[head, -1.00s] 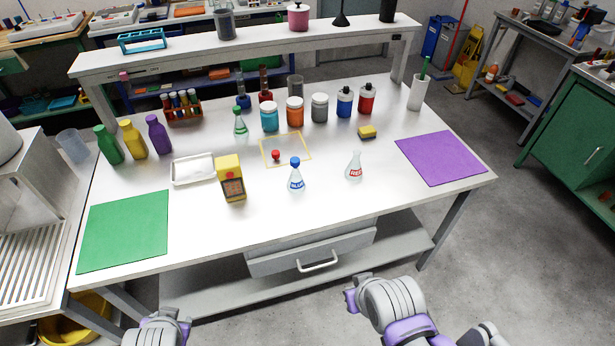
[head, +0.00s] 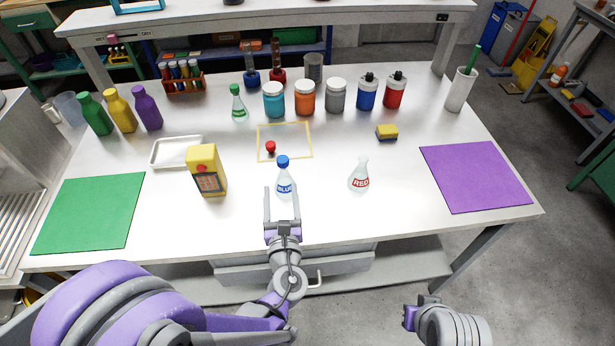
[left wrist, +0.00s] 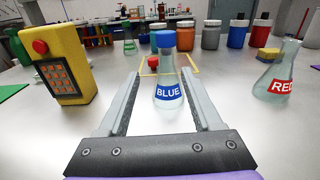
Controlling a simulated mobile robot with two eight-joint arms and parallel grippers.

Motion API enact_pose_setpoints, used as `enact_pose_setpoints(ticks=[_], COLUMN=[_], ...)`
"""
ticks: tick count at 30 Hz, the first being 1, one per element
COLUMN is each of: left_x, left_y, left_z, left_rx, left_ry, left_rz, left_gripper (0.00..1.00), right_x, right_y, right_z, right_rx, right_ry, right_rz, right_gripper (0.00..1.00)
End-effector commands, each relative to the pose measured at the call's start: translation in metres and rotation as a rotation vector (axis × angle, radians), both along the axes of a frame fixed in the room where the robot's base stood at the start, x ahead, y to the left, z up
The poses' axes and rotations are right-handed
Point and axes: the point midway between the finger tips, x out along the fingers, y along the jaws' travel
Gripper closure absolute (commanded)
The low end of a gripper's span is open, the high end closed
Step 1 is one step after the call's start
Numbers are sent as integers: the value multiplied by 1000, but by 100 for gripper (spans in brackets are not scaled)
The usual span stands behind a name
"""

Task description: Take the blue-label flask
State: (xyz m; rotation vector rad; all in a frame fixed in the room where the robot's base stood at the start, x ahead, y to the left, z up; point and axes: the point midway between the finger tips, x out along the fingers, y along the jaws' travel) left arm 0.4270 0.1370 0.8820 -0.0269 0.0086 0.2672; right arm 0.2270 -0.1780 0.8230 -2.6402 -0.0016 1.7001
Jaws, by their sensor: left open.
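The blue-label flask (head: 284,178) stands upright on the bench, a clear conical flask with a blue cap and a blue label. It also shows in the left wrist view (left wrist: 168,78). My left gripper (head: 282,194) is open at the front of the bench. In the left wrist view its two fingers (left wrist: 162,95) point at the flask, one on either side of it in the picture; I cannot tell whether the flask is fully between them. My right gripper is not clearly visible; part of my right arm shows at the bottom right of the head view.
A red-label flask (head: 360,175) stands to the right. A yellow device with a keypad (head: 207,170) stands to the left. A yellow square outline (head: 310,157) with a red stopper (head: 270,147) lies behind the flask. Green (head: 88,213) and purple (head: 476,177) mats lie at the sides.

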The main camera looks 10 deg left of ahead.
Motion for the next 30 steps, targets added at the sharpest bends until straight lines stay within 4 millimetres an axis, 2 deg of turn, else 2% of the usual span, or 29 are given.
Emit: enact_pose_setpoints(ticks=[5,12,19,27,30], left_x=[11,48,66,104,108], left_y=[0,9,11,16,17], left_z=[0,1,0,0,0], left_rx=[36,32,32,30,30], left_ry=[-3,-3,-2,-2,-3], left_rz=[-9,-7,-9,-8,-9], left_gripper=[34,34,34,34,34], right_x=[0,0,0,1,1], right_y=[0,0,0,0,0], right_z=[1,4,6,10,10], right_rx=[0,0,0,0,0], right_ry=[0,-1,-2,-3,-3], right_rz=[0,0,0,0,0], right_gripper=[100,100,100,100,100])
